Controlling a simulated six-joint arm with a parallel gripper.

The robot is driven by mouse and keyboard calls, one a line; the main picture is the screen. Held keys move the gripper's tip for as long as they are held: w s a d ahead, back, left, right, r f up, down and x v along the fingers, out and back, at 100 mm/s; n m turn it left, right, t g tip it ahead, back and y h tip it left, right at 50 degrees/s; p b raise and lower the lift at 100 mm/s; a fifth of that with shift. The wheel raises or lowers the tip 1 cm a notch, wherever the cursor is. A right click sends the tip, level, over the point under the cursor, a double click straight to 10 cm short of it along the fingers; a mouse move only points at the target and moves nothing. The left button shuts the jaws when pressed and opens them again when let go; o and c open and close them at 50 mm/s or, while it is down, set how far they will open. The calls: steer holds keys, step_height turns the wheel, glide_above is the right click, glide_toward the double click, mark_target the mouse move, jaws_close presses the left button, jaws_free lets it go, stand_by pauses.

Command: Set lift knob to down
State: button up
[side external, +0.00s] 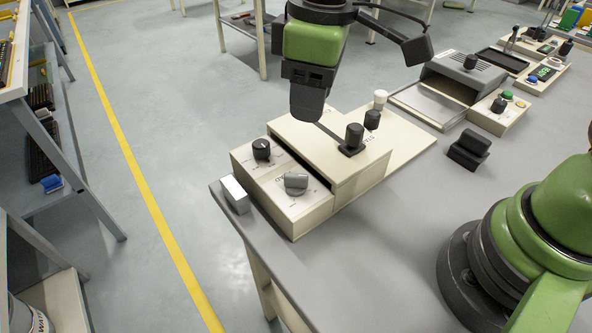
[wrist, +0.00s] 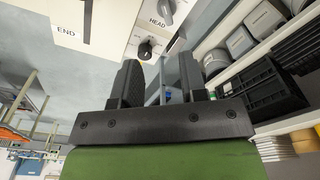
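A beige control box (side external: 315,212) at the table's corner has two knobs on its low front panel. One is a round black knob (side external: 262,149) with a scale around it; the other is a grey knob (side external: 295,182) with a bar grip. In the wrist view the black knob (wrist: 146,48) and grey knob (wrist: 163,8) show near the top, with "HEAD" printed between them. No lift label is readable. My gripper (side external: 306,116) points down by the box's raised part, clear of both knobs. Its two fingers (wrist: 160,75) stand apart with nothing between them.
A black lever (side external: 353,138) stands on the raised part, with white-topped (side external: 380,98) and black (side external: 372,119) knobs behind. A small white-and-grey block (side external: 235,194) sits at the table edge. A black block (side external: 469,150) lies right. The grey table (side external: 390,240) is clear in front.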

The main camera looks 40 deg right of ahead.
mark_target(296, 175)
steer(key=shift+n+g+h, duration=0.3)
steer(key=shift+n, duration=0.5)
steer(key=f, duration=0.1)
steer(key=a+f, duration=0.2)
steer(key=shift+w+f, duration=0.3)
steer(key=shift+f, duration=0.1)
step_height(296, 175, down, 10)
steer(key=shift+r, duration=0.15)
steer(key=shift+c, duration=0.4)
jaws_close()
